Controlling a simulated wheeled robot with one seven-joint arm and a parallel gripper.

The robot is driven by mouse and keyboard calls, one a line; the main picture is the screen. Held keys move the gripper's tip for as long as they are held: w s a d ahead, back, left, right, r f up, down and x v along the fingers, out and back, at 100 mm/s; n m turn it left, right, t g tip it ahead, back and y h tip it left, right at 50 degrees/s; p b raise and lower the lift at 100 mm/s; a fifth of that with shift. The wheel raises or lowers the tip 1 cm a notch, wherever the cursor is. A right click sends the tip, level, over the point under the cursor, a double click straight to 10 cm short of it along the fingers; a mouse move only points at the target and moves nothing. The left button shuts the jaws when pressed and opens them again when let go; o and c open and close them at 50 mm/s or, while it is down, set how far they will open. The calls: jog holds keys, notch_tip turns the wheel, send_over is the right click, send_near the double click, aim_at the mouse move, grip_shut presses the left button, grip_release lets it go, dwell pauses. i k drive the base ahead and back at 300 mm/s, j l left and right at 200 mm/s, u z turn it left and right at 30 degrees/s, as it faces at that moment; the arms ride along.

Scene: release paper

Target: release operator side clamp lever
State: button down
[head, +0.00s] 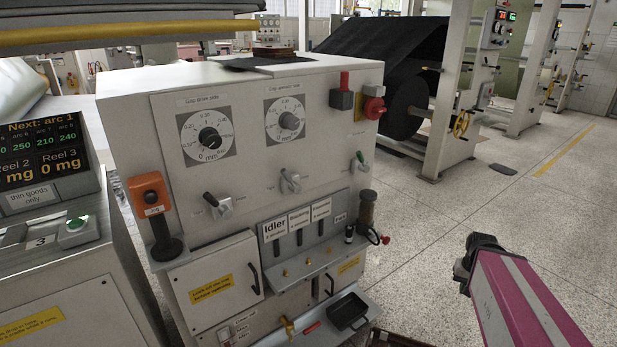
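The grey machine cabinet stands in the middle of the head view. A lever knob (290,180) sits below the dial labelled "Gap operator side" (285,121). It has a pale metal body with a dark handle tilted up to the left. A similar lever (217,204) sits lower left, below the "Gap drive side" dial (208,138). Small labels flank both but are too small to read surely. My pink arm reaches in at lower right. The dark end of it (478,250) is over the floor, well right of the cabinet, touching nothing. No fingertips can be made out there.
A shelf with labelled levers (298,235) and a black tray (347,312) jut out below. Floor at right is open.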

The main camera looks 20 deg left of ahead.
aim_at(294, 186)
jog(key=u, duration=1.8)
